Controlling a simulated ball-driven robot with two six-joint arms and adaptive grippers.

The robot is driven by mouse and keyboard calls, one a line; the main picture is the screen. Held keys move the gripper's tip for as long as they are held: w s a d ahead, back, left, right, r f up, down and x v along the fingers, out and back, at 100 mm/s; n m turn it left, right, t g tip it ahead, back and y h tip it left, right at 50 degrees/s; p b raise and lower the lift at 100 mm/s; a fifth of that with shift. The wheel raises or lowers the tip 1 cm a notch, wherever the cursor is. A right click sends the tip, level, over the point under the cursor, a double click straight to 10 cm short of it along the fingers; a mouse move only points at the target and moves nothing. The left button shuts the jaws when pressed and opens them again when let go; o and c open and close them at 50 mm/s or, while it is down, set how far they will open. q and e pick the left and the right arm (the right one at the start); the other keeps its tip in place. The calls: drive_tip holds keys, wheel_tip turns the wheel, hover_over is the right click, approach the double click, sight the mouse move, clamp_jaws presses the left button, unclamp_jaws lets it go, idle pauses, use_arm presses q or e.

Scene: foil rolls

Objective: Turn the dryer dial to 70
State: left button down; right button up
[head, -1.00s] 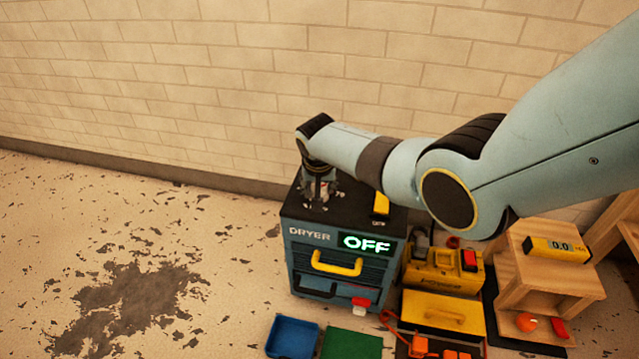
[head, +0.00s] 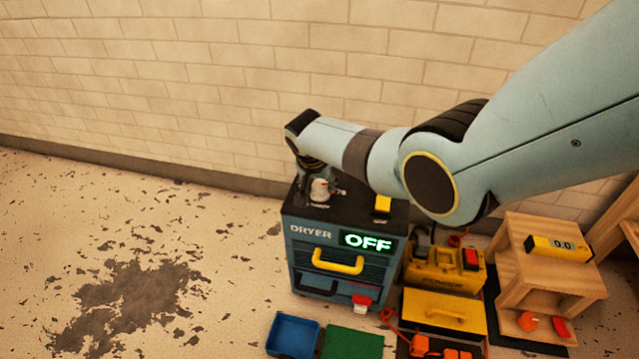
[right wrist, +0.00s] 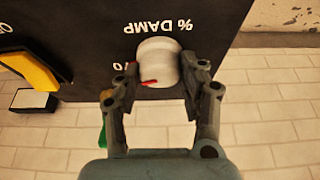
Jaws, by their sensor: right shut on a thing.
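The dark blue dryer (head: 300,258) stands against the wall, and its green display (head: 367,242) reads OFF. Its pale round dial (head: 320,190) is on the black top; the dial also shows in the right wrist view (right wrist: 158,62), where a red mark points left and "% DAMP" lettering is upside down beyond it. My right gripper (head: 318,180) is shut on the dial, with one finger on each side in the right wrist view (right wrist: 160,75). Part of the scale is hidden by the fingers. My left gripper is not in view.
A yellow piece (head: 382,204) sits on the dryer top, right of the dial. A yellow machine (head: 445,270), a blue tray (head: 292,334), a green mat (head: 352,344) and a wooden stand (head: 535,270) with a 0.0 readout are nearby. The floor at left is open.

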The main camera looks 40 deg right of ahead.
drive_tip(key=o, duration=1.2)
drive_tip(key=shift+c, duration=0.2)
drive_tip(key=v, duration=1.2)
